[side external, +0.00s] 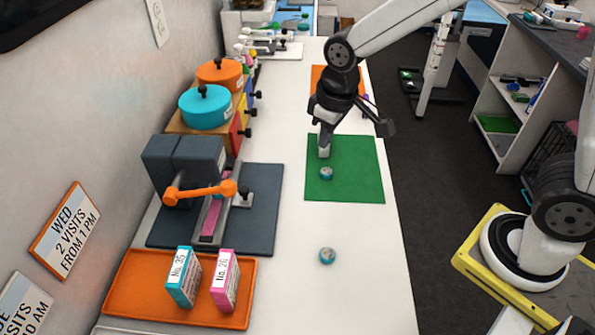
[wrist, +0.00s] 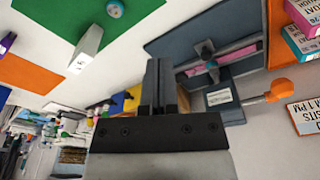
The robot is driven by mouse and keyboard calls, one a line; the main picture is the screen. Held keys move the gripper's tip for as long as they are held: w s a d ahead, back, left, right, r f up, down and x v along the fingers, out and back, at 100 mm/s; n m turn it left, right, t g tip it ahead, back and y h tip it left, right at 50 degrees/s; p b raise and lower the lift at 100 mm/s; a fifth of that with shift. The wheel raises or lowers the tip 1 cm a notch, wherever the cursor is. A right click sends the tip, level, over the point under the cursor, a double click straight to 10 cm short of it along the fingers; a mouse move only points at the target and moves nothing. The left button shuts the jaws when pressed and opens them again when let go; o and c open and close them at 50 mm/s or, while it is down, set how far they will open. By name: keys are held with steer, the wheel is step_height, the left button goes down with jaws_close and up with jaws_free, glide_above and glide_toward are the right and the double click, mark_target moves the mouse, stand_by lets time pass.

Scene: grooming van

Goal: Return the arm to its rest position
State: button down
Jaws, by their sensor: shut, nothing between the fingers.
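My gripper (side external: 323,117) hangs above the green mat (side external: 355,180) in the side external view, over the white bench. In the wrist view its two dark fingers (wrist: 158,85) are together, with nothing between them. A small teal round piece (side external: 326,173) lies on the mat. A similar one (side external: 327,256) lies on the bare bench nearer the camera.
Left of the mat is a dark grey station (side external: 262,210) with an orange-handled lever (side external: 200,192). An orange tray (side external: 140,290) holds a teal and a pink box. Teal and orange lidded pots (side external: 205,108) stand behind. An orange mat (side external: 321,77) lies beyond.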

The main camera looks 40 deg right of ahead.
steer(key=s+d+f+m+t, duration=0.1)
steer(key=s+d+f+m, duration=0.2)
steer(key=s+d, duration=0.5)
steer(key=shift+s+d+f, duration=0.25)
steer(key=shift+f, duration=0.65)
